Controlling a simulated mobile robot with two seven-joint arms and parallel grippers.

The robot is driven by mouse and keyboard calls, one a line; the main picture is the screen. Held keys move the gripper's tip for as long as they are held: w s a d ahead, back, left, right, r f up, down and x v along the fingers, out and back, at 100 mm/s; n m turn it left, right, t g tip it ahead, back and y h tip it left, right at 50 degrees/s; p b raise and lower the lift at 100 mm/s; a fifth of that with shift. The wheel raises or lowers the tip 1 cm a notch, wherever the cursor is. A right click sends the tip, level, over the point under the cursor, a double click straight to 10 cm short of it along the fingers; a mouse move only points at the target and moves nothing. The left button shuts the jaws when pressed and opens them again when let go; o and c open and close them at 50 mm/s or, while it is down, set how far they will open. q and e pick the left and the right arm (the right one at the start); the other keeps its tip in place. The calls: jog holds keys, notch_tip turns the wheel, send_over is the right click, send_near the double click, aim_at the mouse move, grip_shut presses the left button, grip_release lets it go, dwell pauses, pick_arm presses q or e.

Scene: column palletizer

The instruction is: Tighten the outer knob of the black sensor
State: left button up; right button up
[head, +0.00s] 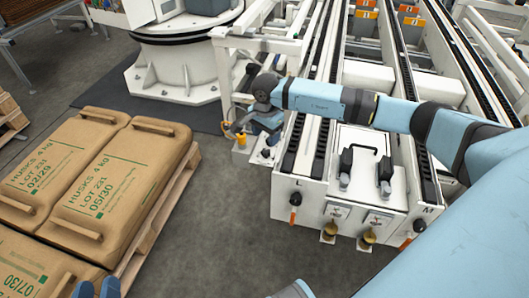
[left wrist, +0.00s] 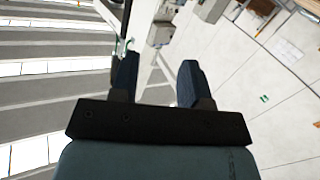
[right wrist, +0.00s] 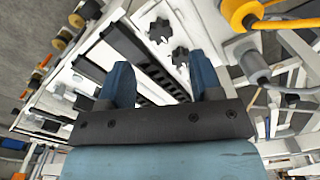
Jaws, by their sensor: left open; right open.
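Two black star-shaped knobs, one (right wrist: 158,31) higher and one (right wrist: 180,56) lower, sit on a white plate in the right wrist view. I cannot tell from these frames which is the outer one of the black sensor, and the black sensor itself is not clearly made out. My right gripper (right wrist: 163,80) is open and empty, its fingers apart below the knobs, touching neither. In the head view it (head: 248,126) is partly hidden at the white frame's left corner. My left gripper (head: 97,289) is open and empty at the bottom left edge; it also shows in the left wrist view (left wrist: 157,80).
The white conveyor (head: 315,195) fills the middle right. Brown sacks (head: 125,175) lie on a pallet at left. Grey floor between is clear.

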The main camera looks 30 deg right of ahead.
aim_at(265, 151)
notch_tip(265, 151, down, 7)
jog(key=shift+r+b, duration=0.2)
jog(key=shift+b, duration=0.5)
pick_arm(q)
jog(key=r, duration=0.1)
jog(key=d+r+t+h, duration=0.1)
jog(key=r, duration=0.1)
jog(key=shift+r, duration=0.1)
pick_arm(e)
jog(key=shift+f, duration=0.15)
jog(key=c, duration=0.9)
